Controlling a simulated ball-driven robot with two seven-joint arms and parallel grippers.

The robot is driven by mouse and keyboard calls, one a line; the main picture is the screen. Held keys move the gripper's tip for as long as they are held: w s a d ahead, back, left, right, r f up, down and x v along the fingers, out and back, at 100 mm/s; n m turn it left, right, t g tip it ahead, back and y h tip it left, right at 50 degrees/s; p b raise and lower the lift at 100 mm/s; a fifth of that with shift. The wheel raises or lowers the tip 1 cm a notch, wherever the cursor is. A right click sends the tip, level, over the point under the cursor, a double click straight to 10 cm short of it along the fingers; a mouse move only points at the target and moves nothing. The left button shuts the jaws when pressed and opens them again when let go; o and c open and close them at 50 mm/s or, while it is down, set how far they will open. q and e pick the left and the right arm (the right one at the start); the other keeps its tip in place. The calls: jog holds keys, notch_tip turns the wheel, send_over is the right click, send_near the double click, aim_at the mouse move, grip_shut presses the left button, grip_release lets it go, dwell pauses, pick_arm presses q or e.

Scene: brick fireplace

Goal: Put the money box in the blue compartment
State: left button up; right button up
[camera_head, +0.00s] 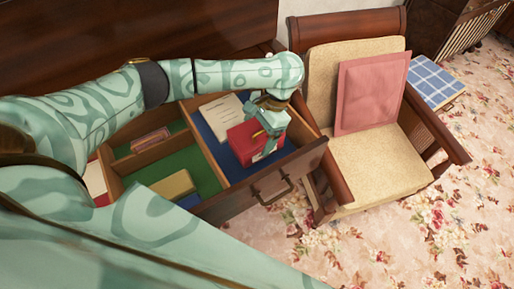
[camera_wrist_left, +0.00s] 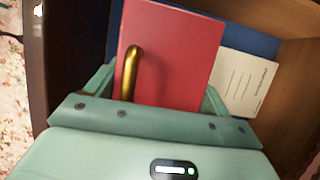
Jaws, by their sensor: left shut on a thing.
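The red money box (camera_head: 246,143) with a brass handle is at the blue compartment (camera_head: 240,173) of the open drawer, on the right side. My left gripper (camera_head: 270,128) is shut on the money box from above. In the left wrist view the red box (camera_wrist_left: 172,55) sits between the gripper's fingers (camera_wrist_left: 160,92), its brass handle towards the left. Blue lining (camera_wrist_left: 252,42) shows behind it. Whether the box touches the compartment floor cannot be told. My right gripper is not in view.
A paper (camera_head: 219,115) lies in the blue compartment behind the box; green-lined compartments (camera_head: 205,175) are to the left, holding a yellowish box (camera_head: 172,187). The drawer front (camera_head: 262,186) has a handle. A chair (camera_head: 375,165) with a pink cushion (camera_head: 371,92) stands close on the right.

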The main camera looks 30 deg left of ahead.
pick_arm(q)
notch_tip(320, 180, down, 6)
jog(key=b, duration=0.3)
jog(key=shift+f, duration=0.2)
jog(key=shift+w+r, duration=0.1)
jog(key=shift+r, duration=0.1)
jog(key=o, duration=1.1)
jog(key=shift+f, duration=0.15)
jog(key=p+v, duration=0.5)
jog(key=v, duration=0.6)
jog(key=shift+r, duration=0.3)
jog(key=shift+w+d+r, duration=0.15)
jog(key=shift+r, duration=0.15)
